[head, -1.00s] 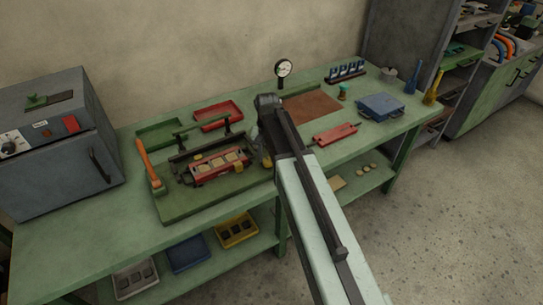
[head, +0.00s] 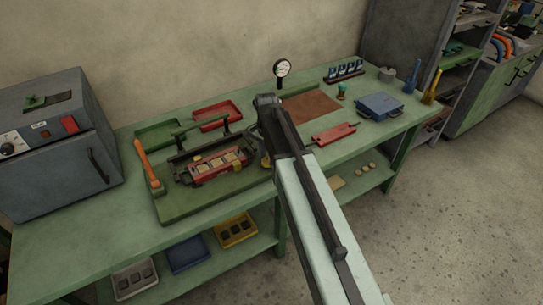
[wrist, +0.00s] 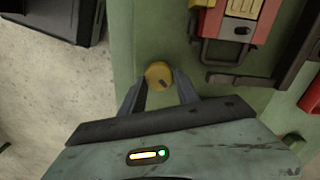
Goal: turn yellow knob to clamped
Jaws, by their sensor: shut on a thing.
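The yellow knob (wrist: 158,75) shows in the wrist view as a round knob with a dark mark at its lower right. It sits on the green base plate (wrist: 150,30). My gripper (wrist: 160,88) is at the knob, its two dark fingers shut on it from left and right. In the head view the knob (head: 266,160) is mostly hidden behind my arm. The red fixture (head: 215,169) with several pale square pieces lies on the base plate, left of my gripper.
An orange lever (head: 148,163) stands at the base plate's left end. A red bar (head: 334,133) and a blue case (head: 380,106) lie to the right of my arm. A dial gauge (head: 282,69) stands at the back. A grey oven (head: 60,150) is at the far left.

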